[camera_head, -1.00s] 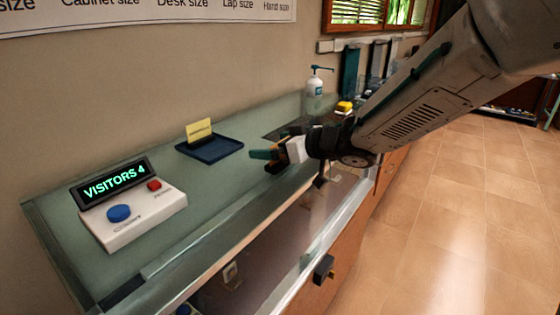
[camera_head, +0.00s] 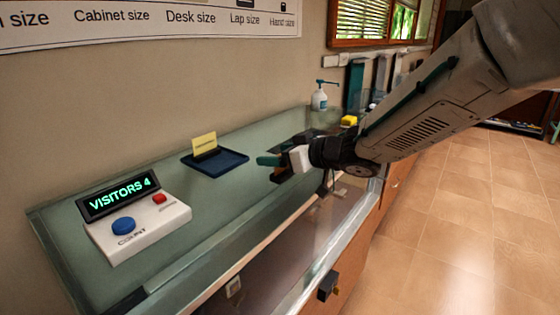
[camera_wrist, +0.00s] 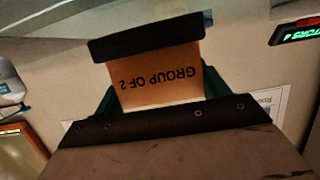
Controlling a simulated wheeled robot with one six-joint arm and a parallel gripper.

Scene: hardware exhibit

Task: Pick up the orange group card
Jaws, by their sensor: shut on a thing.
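The orange card (camera_wrist: 158,82) reads "GROUP OF 2" and appears upside down in the wrist view. A dark bar (camera_wrist: 146,38) crosses its far end. My gripper (camera_head: 270,160) is shut on the card, with its teal fingers at the card's two sides in the wrist view.
The glass counter (camera_head: 85,262) carries a visitor counter box (camera_head: 150,232) with blue and red buttons. A dark blue tray (camera_head: 228,166) holds a yellow card (camera_head: 205,144). A pump bottle (camera_head: 319,98) and a yellow object (camera_head: 349,121) stand farther back. The tiled floor (camera_head: 455,220) at right is clear.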

